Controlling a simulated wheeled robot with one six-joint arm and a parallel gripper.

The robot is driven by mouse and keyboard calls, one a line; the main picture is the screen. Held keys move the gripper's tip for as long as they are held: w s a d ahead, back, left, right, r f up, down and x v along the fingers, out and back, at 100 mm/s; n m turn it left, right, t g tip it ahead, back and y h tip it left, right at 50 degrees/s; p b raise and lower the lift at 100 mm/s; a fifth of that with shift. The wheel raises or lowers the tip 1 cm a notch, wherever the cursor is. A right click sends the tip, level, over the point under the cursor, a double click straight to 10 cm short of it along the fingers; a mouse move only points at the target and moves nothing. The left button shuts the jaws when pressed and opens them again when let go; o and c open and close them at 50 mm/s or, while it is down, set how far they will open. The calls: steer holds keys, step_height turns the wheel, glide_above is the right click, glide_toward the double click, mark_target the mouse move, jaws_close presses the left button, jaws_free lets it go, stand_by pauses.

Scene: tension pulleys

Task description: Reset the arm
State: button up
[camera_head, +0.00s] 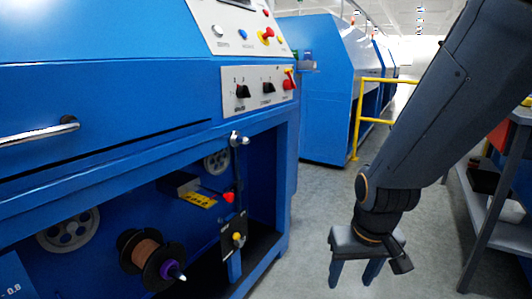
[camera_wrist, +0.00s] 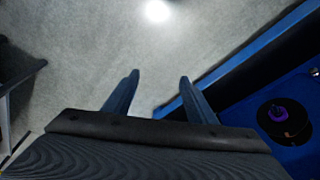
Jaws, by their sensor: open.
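My gripper (camera_head: 352,280) hangs pointing down at the lower right of the head view, over the grey floor and to the right of the blue machine (camera_head: 100,92). In the wrist view its two fingers (camera_wrist: 158,84) stand apart with nothing between them but floor. My dark arm comes down from the upper right of the head view. A spool (camera_head: 147,255) with copper-coloured winding and a purple hub sits in the machine's open lower bay; it also shows at the right of the wrist view (camera_wrist: 283,119).
Pale pulley wheels (camera_head: 68,231) sit inside the bay. A control panel (camera_head: 258,90) with knobs and a red button is above. A metal handle (camera_head: 40,131) sticks out at left. A yellow railing (camera_head: 357,118) stands behind. A shelf rack (camera_head: 487,205) is at right. Floor between is clear.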

steer(key=s+a+n+g, duration=0.1)
steer(key=s+a+n, duration=0.2)
steer(key=s+a, duration=0.55)
steer(key=s+a+n+g, duration=0.2)
steer(key=s+a+n, duration=0.25)
steer(key=a, duration=0.75)
steer(key=d+r+m+p, duration=0.4)
steer(key=d+r+p, duration=0.6)
steer(key=r+p, duration=0.3)
steer(key=d+r+m+p, duration=0.4)
steer(key=d+r+p, duration=0.7)
steer(key=r+p, duration=0.3)
steer(key=shift+d+p, duration=0.2)
steer(key=shift+p, duration=0.15)
